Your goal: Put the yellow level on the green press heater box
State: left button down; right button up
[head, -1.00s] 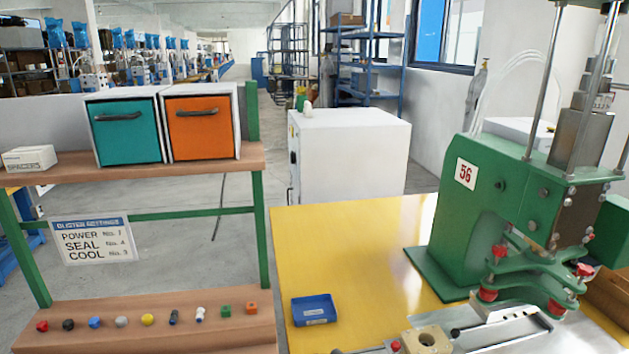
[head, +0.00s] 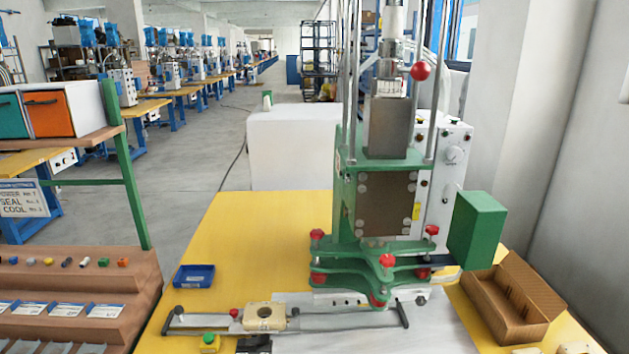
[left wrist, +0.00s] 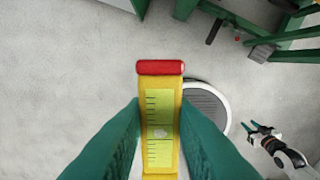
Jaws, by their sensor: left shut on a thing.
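My left gripper (left wrist: 160,130) is shut on the yellow level (left wrist: 160,100), seen in the left wrist view. The level has a red end, a pale green-yellow scale face and dark marks; its lower end runs out of the picture. Bare grey floor is below it. The green press heater box (head: 478,230) is on the right side of the green press in the head view, with nothing on its top. My right gripper (left wrist: 262,132) shows small in the left wrist view, with its fingers apart and nothing between them. Neither gripper shows in the head view.
The green press (head: 345,215) stands on the yellow table (head: 250,230), its posts rising beside the box. An open cardboard box (head: 520,300) lies right of and below the heater box. A blue tray (head: 194,276) and a stepped wooden rack (head: 130,275) are to the left.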

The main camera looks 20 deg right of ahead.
aim_at(482, 199)
jog(key=k+l, duration=0.1)
jog(key=l, duration=0.4)
jog(key=k+l, duration=0.1)
jog(key=l, duration=0.4)
jog(key=k+l, duration=0.1)
jog(key=l, duration=0.4)
jog(key=k+l, duration=0.1)
jog(key=l, duration=0.4)
jog(key=k+l, duration=0.1)
jog(key=l, duration=0.9)
jog(key=k+u, duration=0.05)
